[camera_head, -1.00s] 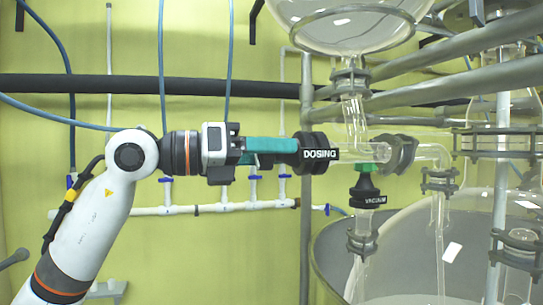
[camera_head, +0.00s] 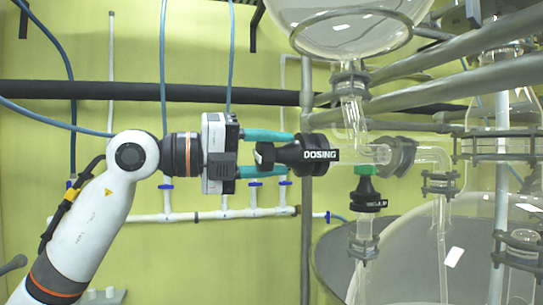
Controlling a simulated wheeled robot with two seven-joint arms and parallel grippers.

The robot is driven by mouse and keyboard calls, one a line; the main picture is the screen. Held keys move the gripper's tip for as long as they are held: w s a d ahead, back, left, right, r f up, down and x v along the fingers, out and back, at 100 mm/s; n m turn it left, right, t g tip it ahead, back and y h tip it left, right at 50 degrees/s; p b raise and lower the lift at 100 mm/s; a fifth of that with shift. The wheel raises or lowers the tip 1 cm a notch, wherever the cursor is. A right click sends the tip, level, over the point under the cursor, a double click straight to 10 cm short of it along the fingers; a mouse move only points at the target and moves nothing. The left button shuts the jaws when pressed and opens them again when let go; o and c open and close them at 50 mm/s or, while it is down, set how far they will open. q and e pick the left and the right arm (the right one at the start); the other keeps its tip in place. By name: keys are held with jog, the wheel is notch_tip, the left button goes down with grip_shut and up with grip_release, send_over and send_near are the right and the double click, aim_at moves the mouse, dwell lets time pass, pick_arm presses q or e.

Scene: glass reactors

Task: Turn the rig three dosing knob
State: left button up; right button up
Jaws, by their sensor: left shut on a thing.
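The black dosing knob (camera_head: 284,154), with a white DOSING label on its collar, sits at the left end of a horizontal glass tube. My left gripper (camera_head: 267,154) comes in from the left and is shut on this knob. One teal finger (camera_head: 266,135) lies along its upper side and the other (camera_head: 262,172) along its lower side. The knob's left end shows between the fingers. My right gripper is not in view. No rig number is readable.
A second black knob (camera_head: 367,196) with a green part sits on the glass just right and below. A round glass vessel (camera_head: 345,18) hangs above, and grey pipes (camera_head: 450,87) cross at the right. A white pipe with blue valves (camera_head: 228,214) runs behind my arm.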

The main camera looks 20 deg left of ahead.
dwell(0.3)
pick_arm(q)
jog(key=o, duration=1)
jog(key=shift+s+a, duration=0.1)
jog(key=shift+a, duration=0.1)
jog(key=b+v, duration=0.4)
jog(key=v, duration=0.7)
jog(key=shift+s+a+b, duration=0.2)
jog(key=shift+b, duration=0.15)
